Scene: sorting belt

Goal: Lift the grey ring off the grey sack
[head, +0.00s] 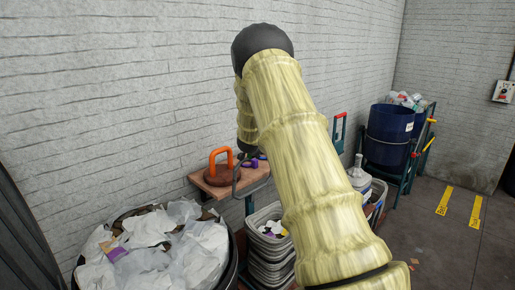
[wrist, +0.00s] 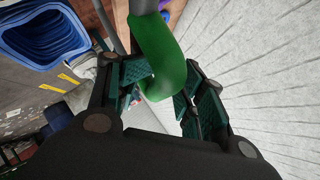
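My gripper (wrist: 166,88) shows in the wrist view with its teal-padded fingers apart. A green, rounded thing (wrist: 165,55) lies between and beyond the fingers, with a grey cylindrical piece above it. I cannot tell whether the fingers touch the green thing. I cannot make out the grey ring or the grey sack for certain in either view. A thin grey curved piece (head: 236,180) shows at the front of the small wooden shelf in the head view, but I cannot tell what it belongs to. My arm hides the gripper's fingers there.
The wooden shelf (head: 258,173) on the wall holds an orange-handled brown thing (head: 220,171) and a purple item. A bin of white bags (head: 151,229) stands left, stacked tubs (head: 268,262) below, and a blue barrel (head: 387,136) right. White brick wall is close behind.

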